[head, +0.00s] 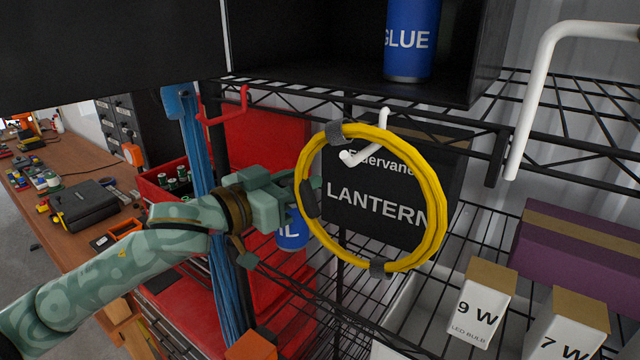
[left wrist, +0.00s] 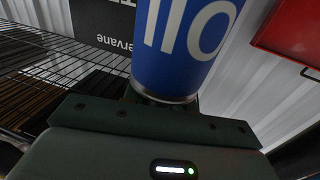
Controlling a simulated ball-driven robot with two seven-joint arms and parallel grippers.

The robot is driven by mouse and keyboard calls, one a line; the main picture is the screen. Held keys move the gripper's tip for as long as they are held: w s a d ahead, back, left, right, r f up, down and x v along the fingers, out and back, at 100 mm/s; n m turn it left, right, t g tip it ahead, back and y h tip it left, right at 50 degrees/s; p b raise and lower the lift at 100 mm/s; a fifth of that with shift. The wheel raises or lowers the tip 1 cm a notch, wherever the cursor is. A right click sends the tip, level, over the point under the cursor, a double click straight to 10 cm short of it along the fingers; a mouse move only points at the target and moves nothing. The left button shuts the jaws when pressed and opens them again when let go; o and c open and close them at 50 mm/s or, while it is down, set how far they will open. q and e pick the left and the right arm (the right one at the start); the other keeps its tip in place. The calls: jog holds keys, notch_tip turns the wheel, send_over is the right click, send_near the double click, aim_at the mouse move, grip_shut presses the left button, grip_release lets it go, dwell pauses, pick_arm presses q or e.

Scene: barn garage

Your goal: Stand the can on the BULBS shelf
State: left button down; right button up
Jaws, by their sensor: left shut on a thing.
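A blue can (head: 292,234) with white lettering is partly hidden behind my left gripper (head: 285,195) in the head view. My left gripper is shut on the can. In the left wrist view the can (left wrist: 185,45) rises in front of the gripper, its white letters partly cut off. No BULBS label shows. A wire shelf (head: 300,283) at the lower right bears a white LED bulb box marked 9 W (head: 480,305) and another marked 7 W (head: 568,330). The can is at the shelf's left end, left of the LANTERN box. My right gripper is not in view.
A yellow cable coil (head: 438,215) hangs from a white hook before the black LANTERN box (head: 375,195). A blue GLUE can (head: 408,40) stands above. A purple box (head: 580,260) is at the right. A blue cord bundle (head: 205,210) hangs left of the rack. Wire between LANTERN and bulb boxes looks partly bare.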

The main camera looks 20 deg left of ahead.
pick_arm(q)
jog(key=w+f, duration=0.1)
jog(key=w+d+f, duration=0.1)
jog(key=w+d+f+p, duration=0.1)
jog(key=w, duration=0.1)
jog(key=shift+w+d, duration=0.1)
jog(key=shift+d, duration=0.15)
jog(key=shift+f, duration=0.3)
jog(key=c, duration=1.1)
grip_release()
jog(key=shift+f, duration=0.1)
jog(key=b+v, duration=0.3)
jog(key=v, duration=0.9)
